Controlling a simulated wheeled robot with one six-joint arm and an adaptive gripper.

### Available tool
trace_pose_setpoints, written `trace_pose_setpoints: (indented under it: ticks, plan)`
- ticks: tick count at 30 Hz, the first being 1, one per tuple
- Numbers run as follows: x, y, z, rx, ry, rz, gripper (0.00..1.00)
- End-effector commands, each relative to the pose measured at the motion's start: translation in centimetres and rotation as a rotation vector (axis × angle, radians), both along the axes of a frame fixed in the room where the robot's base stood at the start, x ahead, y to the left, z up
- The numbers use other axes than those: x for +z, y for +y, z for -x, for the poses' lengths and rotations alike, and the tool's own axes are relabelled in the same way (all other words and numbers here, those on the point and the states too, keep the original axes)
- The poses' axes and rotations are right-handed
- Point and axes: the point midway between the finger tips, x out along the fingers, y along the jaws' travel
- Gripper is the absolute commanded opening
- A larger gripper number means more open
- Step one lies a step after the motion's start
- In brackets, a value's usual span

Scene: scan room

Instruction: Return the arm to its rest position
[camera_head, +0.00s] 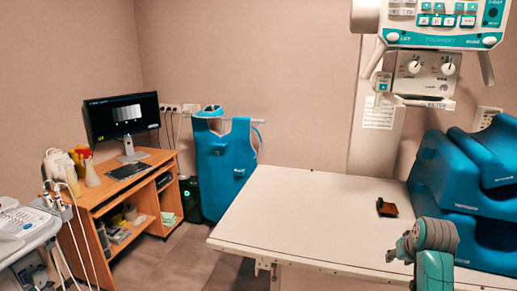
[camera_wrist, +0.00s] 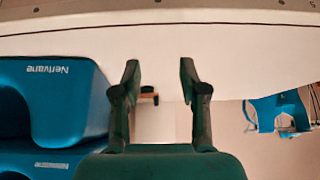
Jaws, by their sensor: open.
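My gripper (camera_wrist: 159,78) shows in the wrist view with its two dark fingers spread apart. Nothing is between the fingertips. My teal and grey arm rises at the lower right of the head view, in front of the white table (camera_head: 290,215); I cannot make out the fingers there. A small dark and reddish-brown object (camera_head: 387,207) lies on the table, beyond the arm. It also shows in the wrist view (camera_wrist: 150,97), partly behind the left finger and apart from it.
Blue padded blocks (camera_head: 460,190) stand on the table's right side, close to my arm. An X-ray unit (camera_head: 435,40) hangs above. A wooden desk (camera_head: 120,190) with a monitor (camera_head: 122,115) and a blue apron (camera_head: 225,165) are at left. The table's left part is clear.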

Motion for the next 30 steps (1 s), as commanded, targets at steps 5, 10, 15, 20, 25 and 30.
trace_pose_setpoints:
  ticks: [5, 10, 15, 20, 25, 30]
  plan:
    - [-4.7, 1.8, 1.4, 0.011, -0.031, 0.007, 0.43]
    - [-10.3, 4.4, 4.0, 0.028, -0.080, 0.021, 0.43]
    - [-15.1, 7.0, 7.3, 0.045, -0.135, 0.033, 0.43]
    - [-18.7, 9.4, 11.1, 0.060, -0.187, 0.045, 0.43]
    - [-21.6, 11.9, 15.7, 0.078, -0.242, 0.056, 0.43]
    - [-23.5, 14.1, 20.8, 0.095, -0.296, 0.065, 0.43]
